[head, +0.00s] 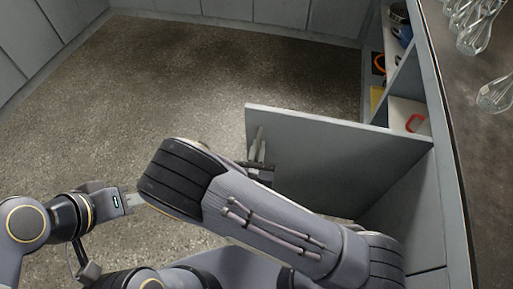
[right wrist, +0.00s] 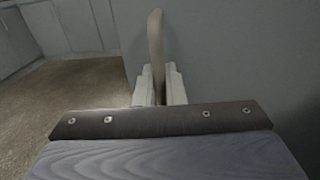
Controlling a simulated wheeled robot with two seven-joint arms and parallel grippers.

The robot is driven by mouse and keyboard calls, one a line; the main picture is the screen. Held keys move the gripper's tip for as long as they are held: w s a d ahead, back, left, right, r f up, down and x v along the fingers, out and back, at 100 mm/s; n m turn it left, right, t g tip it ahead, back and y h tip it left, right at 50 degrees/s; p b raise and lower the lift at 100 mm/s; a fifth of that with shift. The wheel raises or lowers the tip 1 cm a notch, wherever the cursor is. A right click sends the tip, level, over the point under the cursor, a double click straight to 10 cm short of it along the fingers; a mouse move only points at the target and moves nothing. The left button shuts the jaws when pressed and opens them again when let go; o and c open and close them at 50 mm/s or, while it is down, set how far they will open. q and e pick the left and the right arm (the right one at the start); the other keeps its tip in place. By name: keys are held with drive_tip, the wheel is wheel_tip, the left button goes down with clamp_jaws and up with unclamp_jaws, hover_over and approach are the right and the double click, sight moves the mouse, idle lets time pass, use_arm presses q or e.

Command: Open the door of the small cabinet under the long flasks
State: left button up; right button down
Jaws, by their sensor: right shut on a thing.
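The grey cabinet door (head: 335,160) stands swung out from the cabinet under the counter, hinged at its right side in the head view. Its inside shelves (head: 398,105) show behind it. My right gripper (head: 257,160) is at the door's free left end and is shut on the door handle (right wrist: 156,45), a pale upright bar between its fingers in the right wrist view. My right arm covers part of the lower door. My left gripper (head: 132,203) is at the lower left, away from the door; its fingertips are partly hidden behind my right arm. Glass flasks (head: 478,25) stand on the counter above.
The dark counter (head: 477,140) runs along the right. The shelves hold a red-handled item (head: 416,122), a blue cup (head: 403,33) and other small things. Grey cabinets (head: 270,14) line the back. The speckled floor (head: 190,75) left of the door is clear.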

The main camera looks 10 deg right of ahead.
sight(257, 142)
idle(0.3)
drive_tip(key=c, duration=1.9)
unclamp_jaws()
drive_tip(key=shift+r, duration=0.2)
drive_tip(key=r+p, duration=0.1)
drive_tip(key=r, duration=0.1)
drive_tip(key=r+p, duration=0.1)
drive_tip(key=r, duration=0.1)
drive_tip(key=shift+s+a, duration=0.2)
drive_tip(key=shift+s, duration=0.2)
drive_tip(key=s+r+p, duration=0.1)
drive_tip(key=s+r, duration=0.2)
drive_tip(key=s, duration=0.1)
drive_tip(key=s+a+r+p, duration=0.1)
drive_tip(key=s+r, duration=0.1)
drive_tip(key=s, duration=0.2)
drive_tip(key=s+r+p, duration=0.1)
drive_tip(key=s+r, duration=0.2)
drive_tip(key=s, duration=0.2)
drive_tip(key=shift+a+r, duration=0.3)
drive_tip(key=shift+a, duration=0.05)
